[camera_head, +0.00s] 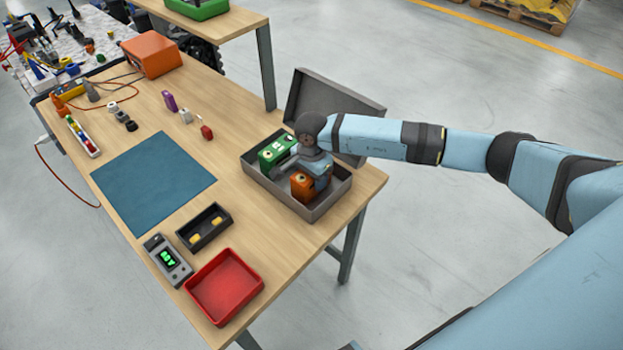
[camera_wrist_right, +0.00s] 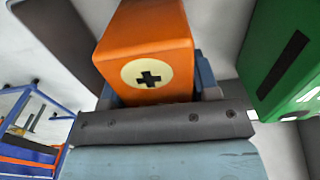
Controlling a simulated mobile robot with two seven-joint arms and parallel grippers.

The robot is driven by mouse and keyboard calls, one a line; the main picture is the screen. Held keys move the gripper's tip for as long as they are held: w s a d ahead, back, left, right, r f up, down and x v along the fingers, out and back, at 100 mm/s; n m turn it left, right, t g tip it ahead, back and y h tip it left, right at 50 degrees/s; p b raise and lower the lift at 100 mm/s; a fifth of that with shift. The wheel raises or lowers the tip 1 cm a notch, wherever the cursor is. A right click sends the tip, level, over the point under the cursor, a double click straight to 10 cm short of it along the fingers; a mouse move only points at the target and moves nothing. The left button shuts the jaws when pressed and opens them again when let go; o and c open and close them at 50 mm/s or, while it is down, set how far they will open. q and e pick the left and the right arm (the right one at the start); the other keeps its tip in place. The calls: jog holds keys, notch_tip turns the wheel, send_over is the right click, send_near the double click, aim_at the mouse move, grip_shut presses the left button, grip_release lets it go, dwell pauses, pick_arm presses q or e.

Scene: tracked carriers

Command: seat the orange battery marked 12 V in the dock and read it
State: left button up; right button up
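An orange battery (camera_head: 303,185) is in the grey box at the table's right end. In the right wrist view the orange battery (camera_wrist_right: 145,45) shows a black plus on a cream disc; I see no 12 V mark. My right gripper (camera_head: 312,172) reaches into the box at this battery. Its fingers (camera_wrist_right: 160,88) lie at both sides, partly hidden; I cannot tell whether they press on it. A black dock (camera_head: 204,228) with yellow contacts stands empty near the front edge. A grey meter (camera_head: 168,259) beside it has a lit green display. My left gripper is out of view.
A green battery (camera_head: 276,149) stands close beside the orange one inside the box (camera_head: 322,206), whose lid (camera_head: 335,103) is open behind. A red tray (camera_head: 224,287) lies by the dock. A blue mat (camera_head: 153,182) is bare. Small parts and an orange case (camera_head: 152,54) are farther back.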

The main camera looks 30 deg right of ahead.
grip_shut()
jog(key=shift+w+r, duration=0.1)
jog(key=shift+r, duration=0.1)
